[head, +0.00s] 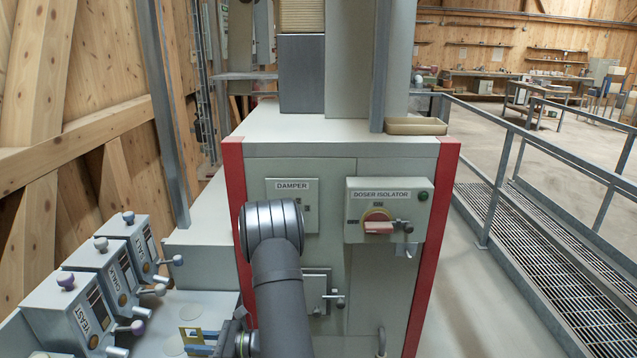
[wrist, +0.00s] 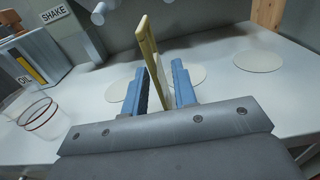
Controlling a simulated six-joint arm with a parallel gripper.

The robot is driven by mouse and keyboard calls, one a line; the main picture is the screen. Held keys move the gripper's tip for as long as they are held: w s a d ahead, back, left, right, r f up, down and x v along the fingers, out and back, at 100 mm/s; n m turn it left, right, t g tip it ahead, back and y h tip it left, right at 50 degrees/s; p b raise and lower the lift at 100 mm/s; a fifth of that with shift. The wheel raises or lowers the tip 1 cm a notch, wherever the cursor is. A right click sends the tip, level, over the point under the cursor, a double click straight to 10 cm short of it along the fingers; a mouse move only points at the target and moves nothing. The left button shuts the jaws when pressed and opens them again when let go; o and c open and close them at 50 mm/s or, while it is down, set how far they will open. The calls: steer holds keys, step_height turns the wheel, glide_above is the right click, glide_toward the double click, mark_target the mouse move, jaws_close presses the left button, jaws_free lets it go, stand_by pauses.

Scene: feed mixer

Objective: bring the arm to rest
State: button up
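My gripper (head: 201,347) is low at the bottom of the head view, over the pale worktop, with my dark arm reaching down to it. In the wrist view its two blue fingers (wrist: 161,88) are apart. A thin yellow-edged plate (wrist: 151,52) stands upright, slightly tilted, between them. A gap seems to show between plate and right finger; contact with the left finger is unclear. The plate also shows in the head view as a small yellow frame (head: 186,334) beside the fingers.
Dispensers marked YEAST (head: 75,314) and CHALK (head: 115,272) line the left. Pale discs (wrist: 250,64) lie on the worktop. The cabinet carries a doser isolator box (head: 388,209). A railing (head: 560,155) runs along the right.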

mark_target(196, 329)
steer(key=a, duration=0.3)
steer(key=shift+a, duration=0.15)
steer(key=r, duration=0.2)
steer(key=d+r, duration=0.1)
steer(key=r, duration=0.1)
steer(key=shift+w+r, duration=0.1)
steer(key=shift+r, duration=0.2)
steer(key=w+d+r, duration=0.1)
steer(key=d+r, duration=0.6)
steer(key=d, duration=0.4)
steer(key=s+d+f+n+g+h, duration=0.35)
steer(key=s+f+n+g, duration=0.25)
steer(key=s+g, duration=0.3)
steer(key=s+d+f+n+g+h, duration=0.2)
steer(key=d+n+g+h, duration=0.2)
steer(key=d, duration=0.2)
steer(key=s+d+f+n+g+h, duration=0.2)
steer(key=s+d+n+g+h, duration=0.1)
steer(key=d, duration=0.3)
steer(key=shift+s+d+f+n+g+h, duration=0.2)
steer(key=shift+d+f+n+g+h, duration=0.3)
steer(key=shift+h, duration=0.35)
steer(key=shift+a+r, duration=0.1)
steer(key=shift+r, duration=0.05)
